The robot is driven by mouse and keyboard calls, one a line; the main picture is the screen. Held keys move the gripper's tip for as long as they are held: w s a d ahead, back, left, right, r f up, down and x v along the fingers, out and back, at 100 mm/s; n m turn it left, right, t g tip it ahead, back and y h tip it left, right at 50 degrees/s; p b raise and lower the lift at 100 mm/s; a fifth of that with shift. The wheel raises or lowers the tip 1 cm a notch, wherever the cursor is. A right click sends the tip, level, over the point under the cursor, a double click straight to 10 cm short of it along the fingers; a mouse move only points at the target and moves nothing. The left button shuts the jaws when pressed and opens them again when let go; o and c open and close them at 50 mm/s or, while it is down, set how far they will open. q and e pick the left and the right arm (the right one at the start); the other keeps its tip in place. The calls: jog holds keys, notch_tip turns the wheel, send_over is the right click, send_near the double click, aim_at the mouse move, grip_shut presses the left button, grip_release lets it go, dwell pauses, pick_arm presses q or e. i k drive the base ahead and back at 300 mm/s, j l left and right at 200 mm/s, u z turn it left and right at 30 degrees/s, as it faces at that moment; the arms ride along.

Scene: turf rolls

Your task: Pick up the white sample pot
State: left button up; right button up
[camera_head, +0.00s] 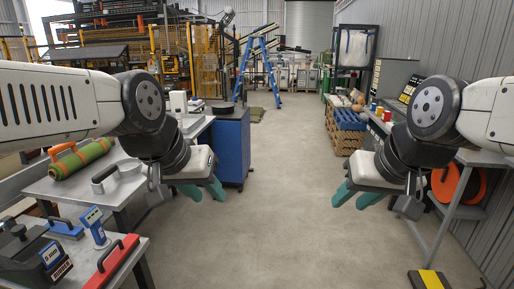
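I cannot clearly make out the white sample pot. My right gripper (357,196) is also apart and empty, above the floor left of the right bench.
A green roll (82,159) with an orange handle lies on the left table. A red-handled tool (112,262) and a blue-white device (94,227) are nearer. A blue cabinet (230,145), wooden crates (347,138) and a yellow-black block (430,280) flank the clear central floor (280,200).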

aim_at(178, 115)
jog(key=i+j+u, duration=0.2)
jog(key=i+u, duration=0.25)
jog(key=i, duration=0.25)
jog(key=i+u, duration=0.4)
jog(key=i, duration=0.3)
jog(key=i+u, duration=0.1)
jog(key=u, duration=0.4)
jog(key=i+l+u, duration=0.55)
jog(key=l+u, duration=0.15)
jog(key=i+l, duration=0.2)
jog(key=l, duration=0.15)
jog(key=i+l, duration=0.2)
jog(key=l, duration=0.15)
jog(key=i+l+u, duration=0.1)
jog(key=l, duration=0.25)
jog(key=i+l, duration=0.3)
jog(key=i+l+u, duration=0.1)
jog(key=l, duration=0.35)
jog(key=i, duration=0.1)
